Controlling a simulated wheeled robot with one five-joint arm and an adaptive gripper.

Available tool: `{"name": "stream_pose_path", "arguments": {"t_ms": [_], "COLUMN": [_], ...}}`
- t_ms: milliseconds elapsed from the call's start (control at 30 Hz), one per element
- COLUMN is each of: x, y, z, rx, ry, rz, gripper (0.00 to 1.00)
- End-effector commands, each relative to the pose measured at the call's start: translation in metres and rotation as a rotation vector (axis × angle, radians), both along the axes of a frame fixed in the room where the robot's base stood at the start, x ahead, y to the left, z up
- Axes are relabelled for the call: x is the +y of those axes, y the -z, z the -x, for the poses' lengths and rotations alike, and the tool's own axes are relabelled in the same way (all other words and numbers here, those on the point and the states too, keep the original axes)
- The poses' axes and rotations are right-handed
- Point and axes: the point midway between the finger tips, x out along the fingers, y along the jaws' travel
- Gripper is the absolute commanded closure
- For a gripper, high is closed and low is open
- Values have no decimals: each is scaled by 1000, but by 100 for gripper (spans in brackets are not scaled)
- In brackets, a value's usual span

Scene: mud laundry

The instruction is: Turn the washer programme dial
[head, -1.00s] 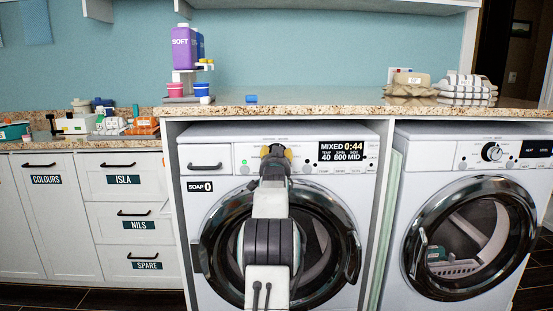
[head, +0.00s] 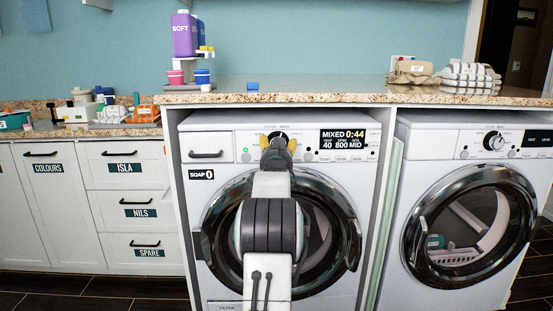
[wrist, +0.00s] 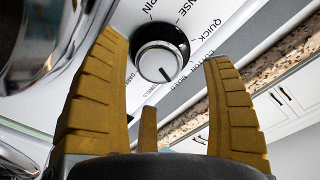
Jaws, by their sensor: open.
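The washer (head: 218,190) stands under the counter in the middle of the head view. Its display (head: 343,139) reads MIXED 0:44, 40, 800, MID. The programme dial (wrist: 157,59) shows in the wrist view as a silver knob with a black ring and a dark pointer line, with printed labels around it. In the head view my arm hides most of the dial; only its top edge shows. My gripper (wrist: 165,70) is open, its yellow fingers on either side of the dial in the picture. I cannot tell whether the fingers touch it.
A second machine with its own dial (head: 494,141) stands at the right. The granite counter (head: 330,92) above holds a purple SOFT bottle (head: 184,36), cups and folded towels (head: 469,76). Drawers stand at the left. The dark floor in front is partly visible.

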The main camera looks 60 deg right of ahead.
Motion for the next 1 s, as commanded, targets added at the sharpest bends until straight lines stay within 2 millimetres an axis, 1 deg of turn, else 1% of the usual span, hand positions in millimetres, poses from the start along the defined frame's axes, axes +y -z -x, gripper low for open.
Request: {"name": "stream_pose_path", "arguments": {"t_ms": [33, 300, 500, 700, 1000], "x": [6, 35, 54, 67, 74], "y": [-1, -1, 0, 0, 0], "z": [3, 19, 30, 37, 40], "rx": [0, -1, 0, 0, -1], "ry": [-1, 0, -1, -1, 0], "rz": [-1, 1, 1, 1, 1], "gripper": [25, 25, 25, 25, 25]}}
